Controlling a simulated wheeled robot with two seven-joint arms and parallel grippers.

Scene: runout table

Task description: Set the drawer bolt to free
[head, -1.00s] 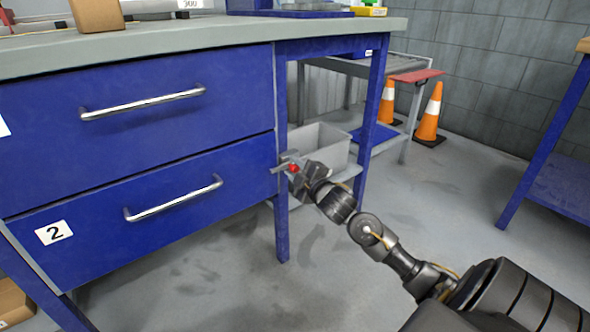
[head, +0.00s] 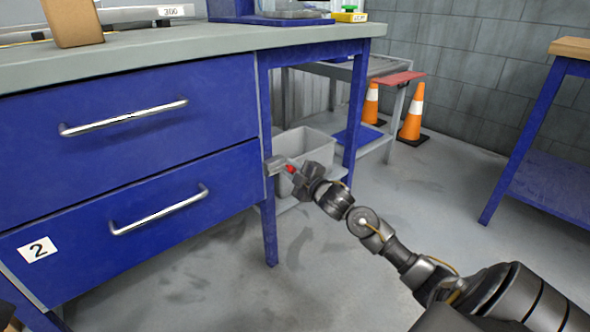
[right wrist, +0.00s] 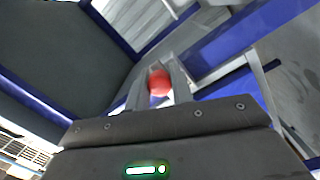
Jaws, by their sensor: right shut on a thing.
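The blue drawer unit under the bench has an upper drawer (head: 120,150) and a lower drawer marked 2 (head: 150,240). Both look closed. A small grey bolt fitting (head: 274,166) sits at the unit's right front edge, near the seam between the drawers. Its red knob (head: 291,169) also shows in the right wrist view (right wrist: 159,82), between the two fingers. My right gripper (head: 294,171) is shut on the red knob, coming from the right. The fingers partly hide the bolt, and I cannot tell which setting it is in. My left gripper is not in view.
A blue table leg (head: 268,230) stands just below the bolt. A grey bin (head: 308,148) is on a low shelf behind my gripper. A cart, traffic cones (head: 412,115) and another blue bench (head: 550,150) stand farther back and right. The floor in front is clear.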

